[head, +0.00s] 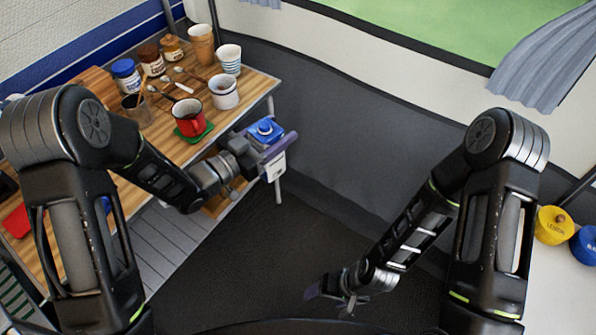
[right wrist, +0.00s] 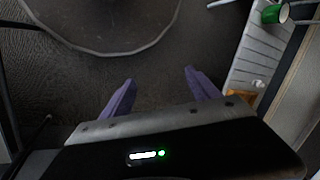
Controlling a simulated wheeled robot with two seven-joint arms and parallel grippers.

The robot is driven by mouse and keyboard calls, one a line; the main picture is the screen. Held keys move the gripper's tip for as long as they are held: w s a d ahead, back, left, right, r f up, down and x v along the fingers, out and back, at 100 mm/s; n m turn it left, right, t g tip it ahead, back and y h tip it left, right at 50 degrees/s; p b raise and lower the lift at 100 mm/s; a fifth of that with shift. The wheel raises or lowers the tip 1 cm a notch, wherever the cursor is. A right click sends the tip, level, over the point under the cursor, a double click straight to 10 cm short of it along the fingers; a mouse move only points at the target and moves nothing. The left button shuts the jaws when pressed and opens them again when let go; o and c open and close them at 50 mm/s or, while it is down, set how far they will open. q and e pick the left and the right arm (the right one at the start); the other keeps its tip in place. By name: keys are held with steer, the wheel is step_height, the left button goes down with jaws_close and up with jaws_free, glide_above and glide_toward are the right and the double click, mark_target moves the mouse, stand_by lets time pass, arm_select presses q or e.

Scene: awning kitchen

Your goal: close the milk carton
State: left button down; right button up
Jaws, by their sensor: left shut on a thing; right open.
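My right gripper (head: 330,291) is low over the dark floor, well apart from the carton. In the right wrist view its two purple fingers (right wrist: 160,92) are spread and empty.
The wooden table (head: 165,150) holds a red mug (head: 189,116) on a green coaster, a white mug (head: 223,92), stacked cups, jars and spoons. The floor between is clear.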

arm_select(q)
steer(key=w+a+n+t+y, duration=0.2)
steer(key=a+n+y, duration=0.2)
steer(key=a+y, duration=0.2)
steer(key=w+a+n+t+y, duration=0.2)
steer(key=a+n+t+y, duration=0.1)
steer(key=a+n+y, duration=0.2)
steer(key=a+y, duration=0.2)
steer(key=a, duration=0.2)
steer(key=shift+r, duration=0.35)
